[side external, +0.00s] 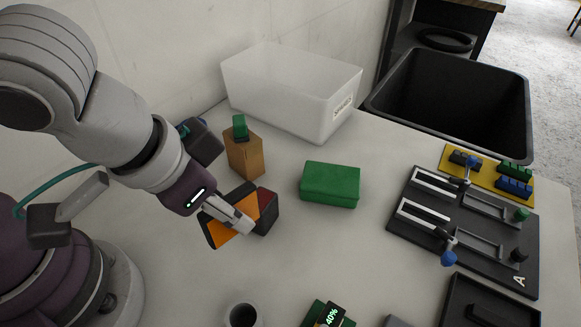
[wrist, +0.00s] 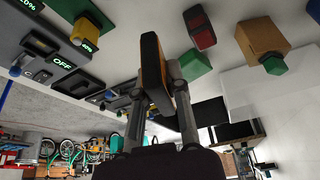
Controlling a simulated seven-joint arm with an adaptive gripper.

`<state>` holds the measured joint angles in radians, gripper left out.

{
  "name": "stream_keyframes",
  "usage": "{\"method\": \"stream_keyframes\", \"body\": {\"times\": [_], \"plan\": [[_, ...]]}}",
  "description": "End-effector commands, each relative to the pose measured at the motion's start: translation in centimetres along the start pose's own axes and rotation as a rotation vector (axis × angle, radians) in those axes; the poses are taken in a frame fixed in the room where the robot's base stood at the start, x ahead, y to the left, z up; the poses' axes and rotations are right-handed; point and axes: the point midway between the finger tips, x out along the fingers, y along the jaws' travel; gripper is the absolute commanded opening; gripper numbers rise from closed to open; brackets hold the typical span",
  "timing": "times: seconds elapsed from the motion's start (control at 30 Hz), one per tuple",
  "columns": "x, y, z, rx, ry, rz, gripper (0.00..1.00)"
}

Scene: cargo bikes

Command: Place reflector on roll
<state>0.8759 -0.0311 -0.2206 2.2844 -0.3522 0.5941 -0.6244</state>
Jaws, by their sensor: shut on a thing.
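An orange and black slab, which looks like the reflector (side external: 219,233), is held in my gripper (side external: 236,218), tilted and above the table. In the wrist view the slab (wrist: 152,62) sits between the two fingers of my gripper (wrist: 160,90). A grey hollow cylinder (side external: 242,315), possibly the roll, stands at the front edge of the side view, partly cut off. I cannot make it out in the wrist view.
A red and black block (wrist: 199,27) lies near the held slab. A cardboard-brown box (side external: 244,157), green box (side external: 330,184), clear bin (side external: 285,90) and black crate (side external: 455,95) stand behind. A black fixture board (side external: 470,235) is at right.

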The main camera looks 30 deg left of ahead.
Motion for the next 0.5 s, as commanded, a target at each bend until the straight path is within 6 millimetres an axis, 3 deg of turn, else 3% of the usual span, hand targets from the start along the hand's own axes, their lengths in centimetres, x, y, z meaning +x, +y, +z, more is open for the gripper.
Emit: {"method": "stream_keyframes", "body": {"times": [0.23,0.5], "plan": [[-4.0,-0.1,-1.9,-0.008,0.001,0.001,0.0],[-2.4,-3.7,-6.1,-0.198,-0.013,-0.067,0.0]]}}
